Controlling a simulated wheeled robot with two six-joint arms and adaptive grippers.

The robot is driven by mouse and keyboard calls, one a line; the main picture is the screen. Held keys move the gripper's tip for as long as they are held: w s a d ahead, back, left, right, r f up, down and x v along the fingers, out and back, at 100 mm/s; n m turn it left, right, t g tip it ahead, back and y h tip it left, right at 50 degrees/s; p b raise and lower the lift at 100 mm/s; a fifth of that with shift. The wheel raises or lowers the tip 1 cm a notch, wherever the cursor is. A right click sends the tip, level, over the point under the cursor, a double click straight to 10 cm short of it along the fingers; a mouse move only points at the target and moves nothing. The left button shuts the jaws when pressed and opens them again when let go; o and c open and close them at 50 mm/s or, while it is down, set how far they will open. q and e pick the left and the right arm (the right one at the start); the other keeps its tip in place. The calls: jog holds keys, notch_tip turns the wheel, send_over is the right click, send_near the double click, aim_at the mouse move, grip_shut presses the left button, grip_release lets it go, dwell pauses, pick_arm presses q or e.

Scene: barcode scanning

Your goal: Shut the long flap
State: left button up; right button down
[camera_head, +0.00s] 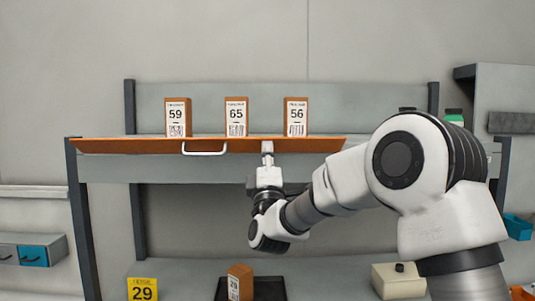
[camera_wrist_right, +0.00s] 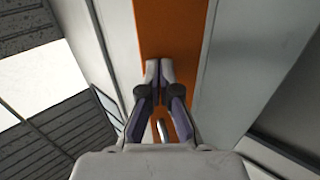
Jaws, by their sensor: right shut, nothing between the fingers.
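The long flap (camera_head: 130,146) is an orange board along the front of the upper shelf, with a white bar handle (camera_head: 205,153) below its edge. It looks like a thin, nearly edge-on strip in the head view, tilted rather than hanging down. The orange board also fills the top middle of the right wrist view (camera_wrist_right: 172,28), with part of the handle (camera_wrist_right: 163,129) lower down. My right gripper (camera_head: 267,147) is shut and empty, its fingertips up at the flap, right of the handle. Whether they touch it I cannot tell. My left gripper is out of view.
Orange and white boxes marked 59 (camera_head: 176,116), 65 (camera_head: 236,116) and 56 (camera_head: 296,116) stand above the flap. Below are a black tray (camera_head: 271,286) with a box (camera_head: 240,281), a yellow 29 card (camera_head: 142,289) and a cream block (camera_head: 399,282) with a black knob.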

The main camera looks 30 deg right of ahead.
jog(key=shift+w+d+r, duration=0.2)
jog(key=shift+r, duration=0.05)
jog(key=shift+w+r, duration=0.1)
